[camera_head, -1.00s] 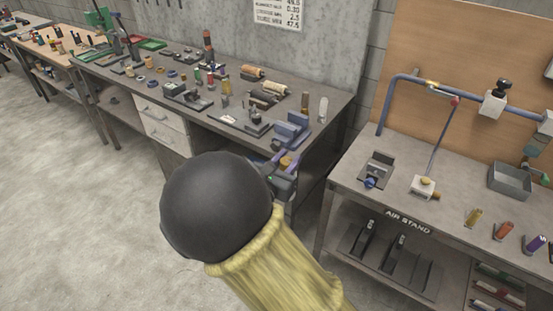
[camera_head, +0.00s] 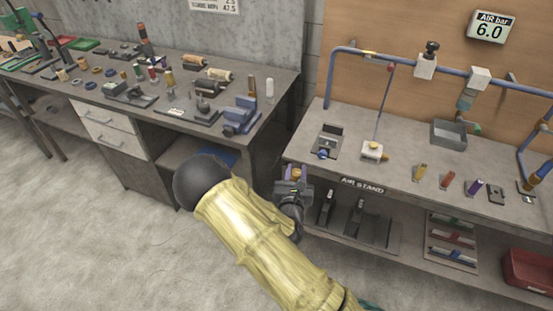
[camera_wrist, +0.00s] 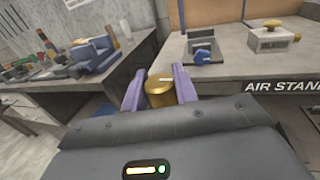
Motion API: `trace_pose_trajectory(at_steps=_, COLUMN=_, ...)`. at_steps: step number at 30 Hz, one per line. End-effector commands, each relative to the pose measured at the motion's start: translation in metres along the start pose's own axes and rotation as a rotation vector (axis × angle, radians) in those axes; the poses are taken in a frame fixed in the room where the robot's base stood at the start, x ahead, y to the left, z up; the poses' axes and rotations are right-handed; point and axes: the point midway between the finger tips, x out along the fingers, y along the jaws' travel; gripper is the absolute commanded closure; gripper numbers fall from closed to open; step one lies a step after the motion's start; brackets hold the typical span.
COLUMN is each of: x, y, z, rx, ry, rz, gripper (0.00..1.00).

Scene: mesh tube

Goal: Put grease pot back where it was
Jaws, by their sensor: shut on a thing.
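The grease pot, a small round gold-coloured pot (camera_wrist: 159,90), sits between the two purple fingers of my gripper (camera_wrist: 160,88) in the wrist view. The fingers are shut on its sides, and its top faces up. In the head view my gripper (camera_head: 296,173) is in front of the air stand's left front edge, with only a bit of gold showing between the fingers. The lower part of the pot is hidden by my gripper's body in the wrist view.
The air stand bench (camera_head: 400,157) carries a small vise-like fixture (camera_head: 328,140), a white block (camera_head: 373,151), a grey bin (camera_head: 449,134) and several coloured cylinders. The left workbench (camera_head: 262,108) is crowded with tools. A floor gap separates the benches. A red bin (camera_head: 528,270) sits low at right.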

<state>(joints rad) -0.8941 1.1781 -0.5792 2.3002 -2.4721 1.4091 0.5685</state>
Motion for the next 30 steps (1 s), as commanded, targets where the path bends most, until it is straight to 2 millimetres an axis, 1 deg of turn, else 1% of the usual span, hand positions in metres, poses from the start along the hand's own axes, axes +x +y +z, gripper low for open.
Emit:
trace_pose_trajectory(at_steps=1, x=0.001, y=-0.013, z=-0.013, rx=-0.011, ry=0.003, rz=0.009, gripper=1.00)
trace_pose_trajectory(at_steps=9, x=-0.006, y=-0.065, z=-0.069, rx=-0.008, ry=0.004, rz=0.087, gripper=1.00)
trace_pose_trajectory(at_steps=12, x=-0.012, y=-0.081, z=-0.087, rx=-0.006, ry=0.004, rz=0.113, gripper=1.00)
trace_pose_trajectory(at_steps=15, x=-0.016, y=-0.092, z=-0.098, rx=-0.002, ry=0.000, rz=0.132, gripper=1.00)
trace_pose_trajectory(at_steps=20, x=-0.019, y=-0.099, z=-0.104, rx=0.001, ry=-0.004, rz=0.143, gripper=1.00)
trace_pose_trajectory(at_steps=30, x=-0.019, y=-0.099, z=-0.104, rx=0.001, ry=-0.004, rz=0.141, gripper=1.00)
